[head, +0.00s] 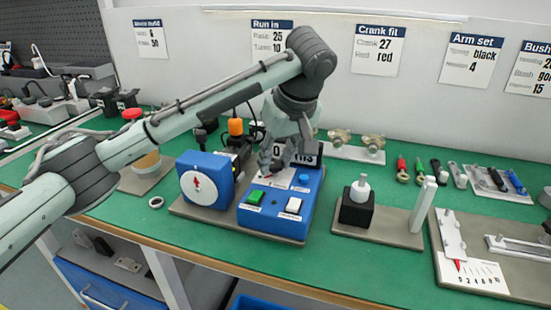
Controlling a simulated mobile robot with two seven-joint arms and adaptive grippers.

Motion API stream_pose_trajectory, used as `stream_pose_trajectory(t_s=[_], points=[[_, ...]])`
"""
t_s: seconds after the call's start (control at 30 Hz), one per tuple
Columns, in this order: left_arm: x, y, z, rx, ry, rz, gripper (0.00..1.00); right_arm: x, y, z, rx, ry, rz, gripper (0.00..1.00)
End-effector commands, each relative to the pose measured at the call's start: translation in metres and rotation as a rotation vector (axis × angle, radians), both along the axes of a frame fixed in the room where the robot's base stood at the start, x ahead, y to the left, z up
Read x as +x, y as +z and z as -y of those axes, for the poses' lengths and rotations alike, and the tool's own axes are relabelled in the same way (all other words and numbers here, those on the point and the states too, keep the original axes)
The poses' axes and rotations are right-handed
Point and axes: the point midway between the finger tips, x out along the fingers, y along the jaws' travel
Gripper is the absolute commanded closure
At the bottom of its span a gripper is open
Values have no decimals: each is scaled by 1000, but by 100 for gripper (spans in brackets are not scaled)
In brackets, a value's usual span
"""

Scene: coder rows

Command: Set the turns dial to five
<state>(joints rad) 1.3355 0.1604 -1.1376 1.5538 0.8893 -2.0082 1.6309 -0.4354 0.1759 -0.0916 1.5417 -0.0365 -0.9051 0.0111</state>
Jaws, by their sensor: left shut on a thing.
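The blue control box (272,221) sits on a grey base plate on the green bench. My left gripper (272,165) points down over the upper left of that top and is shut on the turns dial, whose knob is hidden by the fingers. The dial's setting cannot be read. My right gripper is not in view.
A blue box with a white, red-pointered face (194,186) stands close on the left. A dark display (308,154) stands behind the control box. A black block with a white peg (357,204) stands to the right. Wall cards include "Run in" (272,39).

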Motion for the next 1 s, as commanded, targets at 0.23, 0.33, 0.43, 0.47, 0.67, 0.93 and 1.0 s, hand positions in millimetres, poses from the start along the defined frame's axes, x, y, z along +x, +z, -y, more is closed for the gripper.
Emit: stream_pose_trajectory(t_s=[0.23, 0.33, 0.43, 0.47, 0.67, 0.93, 1.0], points=[[2, 2, 1, 4, 237, 4, 98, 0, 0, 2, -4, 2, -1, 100], [2, 1, 1, 3, 331, 3, 98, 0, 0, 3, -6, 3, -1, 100], [3, 1, 2, 2, 419, 3, 98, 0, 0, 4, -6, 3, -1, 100], [3, 1, 2, 3, 444, 4, 98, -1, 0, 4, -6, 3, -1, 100], [3, 1, 2, 1, 592, 3, 98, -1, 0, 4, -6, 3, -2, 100], [4, 1, 3, 0, 717, 2, 98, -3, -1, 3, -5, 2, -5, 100], [4, 1, 3, 0, 736, 1, 98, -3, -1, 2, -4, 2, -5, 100]])
